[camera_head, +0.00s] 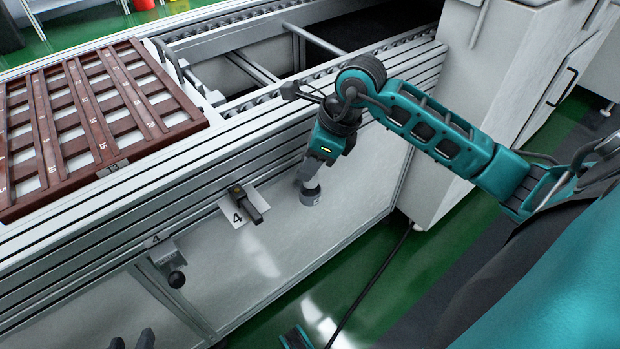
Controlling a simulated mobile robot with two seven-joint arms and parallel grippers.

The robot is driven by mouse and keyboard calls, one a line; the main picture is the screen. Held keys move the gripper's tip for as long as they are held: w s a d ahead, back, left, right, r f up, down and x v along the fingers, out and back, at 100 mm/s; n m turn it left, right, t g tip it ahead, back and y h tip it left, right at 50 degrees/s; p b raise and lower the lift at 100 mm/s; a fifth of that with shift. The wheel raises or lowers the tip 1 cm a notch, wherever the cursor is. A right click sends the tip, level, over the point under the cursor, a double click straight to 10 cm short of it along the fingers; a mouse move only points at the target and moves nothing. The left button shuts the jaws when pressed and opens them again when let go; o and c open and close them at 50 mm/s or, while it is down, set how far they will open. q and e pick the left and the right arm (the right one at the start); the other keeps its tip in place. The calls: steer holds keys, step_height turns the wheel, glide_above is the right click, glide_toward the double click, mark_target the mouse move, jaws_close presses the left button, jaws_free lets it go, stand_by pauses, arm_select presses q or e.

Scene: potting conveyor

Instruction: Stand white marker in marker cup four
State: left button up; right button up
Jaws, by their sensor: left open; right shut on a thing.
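My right gripper (311,189) points down in front of the conveyor's side panel. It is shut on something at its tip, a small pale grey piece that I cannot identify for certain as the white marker. My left gripper (132,342) shows only as two dark, spread fingertips at the bottom edge; it is open, with nothing visible between the tips. A white plate marked 4 (239,217) sits on the conveyor's side with a black block-like fitting (254,205) on it. It is left of my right gripper and apart from it. I cannot clearly make out a marker cup.
A brown slatted tray (110,169) with numbers rests on the conveyor at left. A second label 4 (155,240) is on the side rail, above a grey bracket with a black knob (177,279). A grey cabinet (460,150) stands at right.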

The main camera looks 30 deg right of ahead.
step_height(320, 180, down, 4)
steer(key=shift+r+b, duration=0.15)
steer(key=shift+b, duration=0.4)
steer(key=shift+f, duration=0.45)
arm_select(q)
steer(key=shift+w+d+f, duration=0.1)
steer(key=shift+d+f, duration=0.1)
steer(key=shift+f, duration=0.1)
arm_select(e)
steer(key=o, duration=1)
steer(key=shift+o, duration=0.2)
steer(key=shift+r, duration=0.25)
arm_select(q)
steer(key=shift+s+a+r+p, duration=0.2)
steer(key=shift+a+r+p, duration=0.4)
steer(key=shift+p, duration=0.9)
arm_select(e)
steer(key=v, duration=1.2)
